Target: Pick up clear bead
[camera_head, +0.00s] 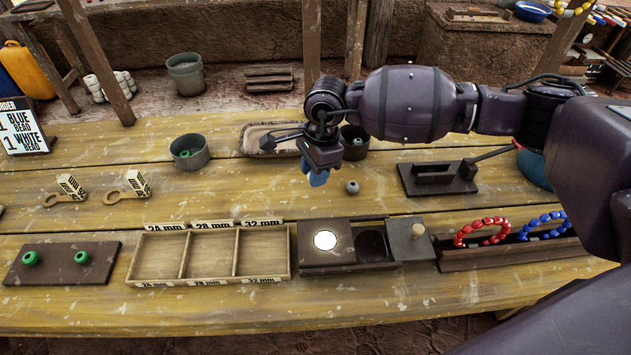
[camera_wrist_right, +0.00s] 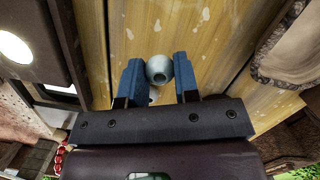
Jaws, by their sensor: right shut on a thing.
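My right gripper (camera_head: 318,178) hangs above the middle of the table, its blue fingers pointing down. In the right wrist view, the blue fingertips (camera_wrist_right: 159,77) are shut on a pale grey-blue round bead (camera_wrist_right: 159,69), with one finger on each side. This held bead is hidden by the fingers in the head view. Another grey bead (camera_head: 352,187) lies on the table just right of the gripper. A small pale part (camera_wrist_right: 154,92) shows low between the fingers in the wrist view, probably that bead. My left gripper is not in view.
A wooden sorting tray (camera_head: 183,281) with three compartments and a dark box with a lit disc (camera_head: 325,240) stand in front. Behind are an oval tray (camera_head: 257,148) and a dark cup (camera_head: 354,153). A dark stand (camera_head: 408,180) is to the right.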

